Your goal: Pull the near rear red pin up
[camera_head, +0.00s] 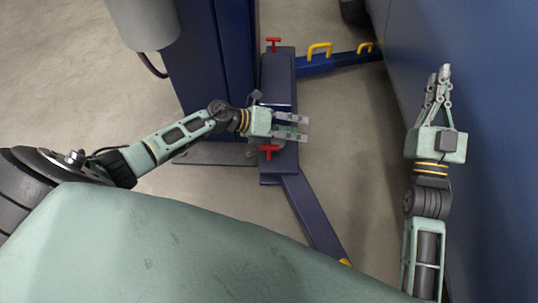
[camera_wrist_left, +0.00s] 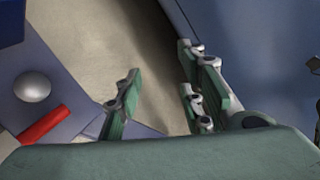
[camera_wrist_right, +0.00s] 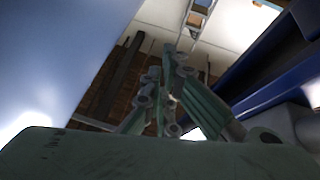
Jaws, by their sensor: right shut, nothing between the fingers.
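The near red pin (camera_head: 268,150) is a T-shaped handle standing on the dark blue lift carriage (camera_head: 278,75). In the left wrist view its red bar (camera_wrist_left: 43,125) lies at the lower left, beside a silver dome (camera_wrist_left: 32,87). My left gripper (camera_head: 304,128) is open and empty over the carriage, its fingers pointing right. It appears just beyond the pin in the head view, and the pin is outside its fingers. The pin's lower part is hidden. My right gripper (camera_head: 443,72) is shut and empty, beside the blue vehicle side at the right.
A second red pin (camera_head: 273,43) stands at the carriage's far end. Blue lift arms with yellow handles (camera_head: 320,50) reach out from the carriage. The blue column (camera_head: 237,60) stands to its left. The blue vehicle body (camera_head: 480,90) bounds the right; bare floor (camera_head: 345,140) lies between.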

